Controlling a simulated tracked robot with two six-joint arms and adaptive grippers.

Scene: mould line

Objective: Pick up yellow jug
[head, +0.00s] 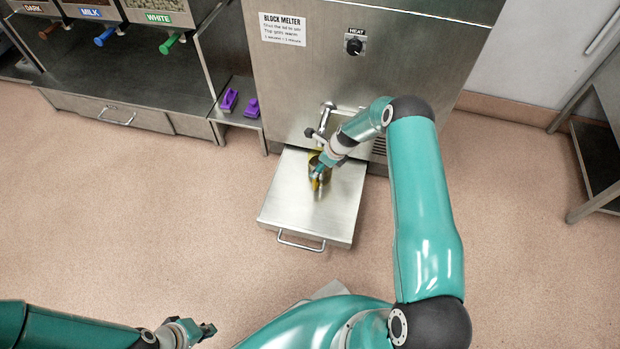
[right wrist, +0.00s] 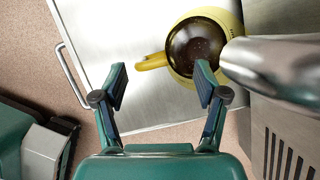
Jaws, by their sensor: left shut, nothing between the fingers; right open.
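The yellow jug (head: 313,166) stands on the metal pull-out shelf (head: 285,205), below the melter's tap. My right gripper hides part of it in the head view. In the right wrist view the yellow jug (right wrist: 232,20) is seen from above with dark brown contents, its handle (right wrist: 151,62) pointing left. My right gripper (right wrist: 160,70) is open, with the handle just beyond and between its fingertips; I cannot tell whether they touch. My left gripper (head: 205,330) is shut and empty at the bottom left of the head view, far from the jug.
The steel block melter (head: 360,85) stands behind the shelf. Its tap (right wrist: 275,68) overhangs the jug's right side in the right wrist view. Two purple items (head: 229,100) lie on a low ledge left of the melter. Open floor (head: 150,220) lies at left.

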